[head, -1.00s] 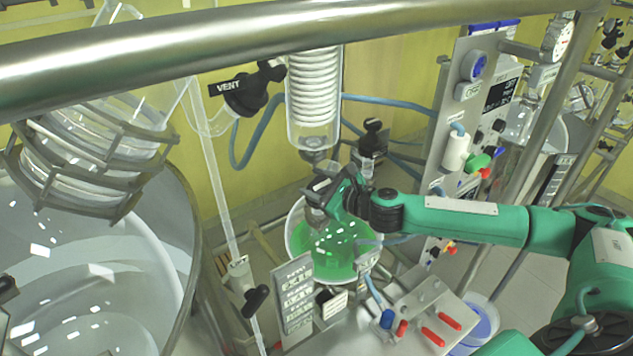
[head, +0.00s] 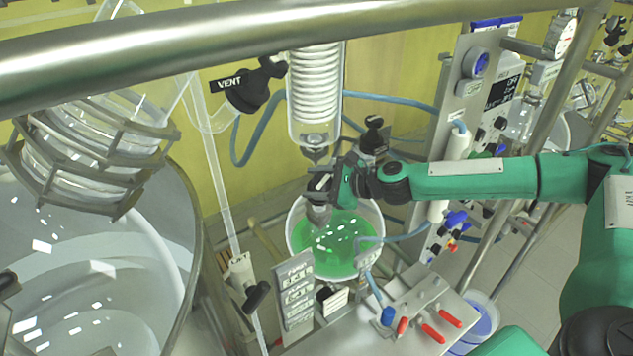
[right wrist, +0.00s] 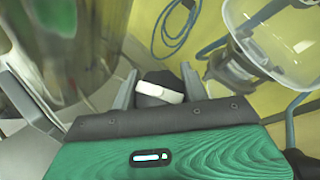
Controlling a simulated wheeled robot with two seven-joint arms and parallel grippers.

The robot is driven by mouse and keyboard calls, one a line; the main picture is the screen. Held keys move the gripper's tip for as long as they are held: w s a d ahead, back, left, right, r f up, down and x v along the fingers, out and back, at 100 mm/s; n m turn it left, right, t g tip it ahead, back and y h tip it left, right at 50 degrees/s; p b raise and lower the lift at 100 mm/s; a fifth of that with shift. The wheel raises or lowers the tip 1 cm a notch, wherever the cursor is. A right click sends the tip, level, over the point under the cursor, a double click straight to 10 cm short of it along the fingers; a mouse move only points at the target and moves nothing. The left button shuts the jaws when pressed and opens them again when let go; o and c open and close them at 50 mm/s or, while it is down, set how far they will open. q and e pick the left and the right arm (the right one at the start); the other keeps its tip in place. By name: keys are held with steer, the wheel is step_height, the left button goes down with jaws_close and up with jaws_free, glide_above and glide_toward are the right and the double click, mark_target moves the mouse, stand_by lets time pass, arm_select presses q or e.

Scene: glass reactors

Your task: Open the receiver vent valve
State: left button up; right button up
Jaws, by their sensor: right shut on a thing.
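My right gripper (head: 330,190) is above the receiver, a round glass vessel (head: 300,250) holding green liquid. In the right wrist view its two fingers (right wrist: 158,90) stand on either side of a black knob (right wrist: 152,80) with a white bar (right wrist: 165,93), and it is shut on that knob. In the head view the gripper hides most of the knob, and its valve markings cannot be read. A black valve labelled VENT (head: 245,95) sits higher up, left of the coil condenser (head: 315,90), apart from the gripper. My left gripper is not in view.
A steel rail (head: 250,38) crosses the top of the head view. A large glass vessel (head: 90,270) fills the left. A control panel (head: 470,95) stands at the right, behind my right arm. A metal plate with red handles (head: 432,333) is below.

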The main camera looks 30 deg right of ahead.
steer(key=shift+s+a+f+n+g+y, duration=0.1)
steer(key=shift+n+g+y, duration=0.15)
steer(key=shift+n+g, duration=0.75)
steer(key=shift+s+n+g+y, duration=0.1)
steer(key=shift+n+g+y, duration=0.15)
steer(key=shift+n+g, duration=0.7)
steer(key=shift+s+f+n+g, duration=0.1)
steer(key=shift+n+g, duration=1.05)
steer(key=shift+n, duration=0.1)
steer(key=shift+g, duration=0.3)
steer(key=o, duration=1)
steer(key=shift+a, duration=0.1)
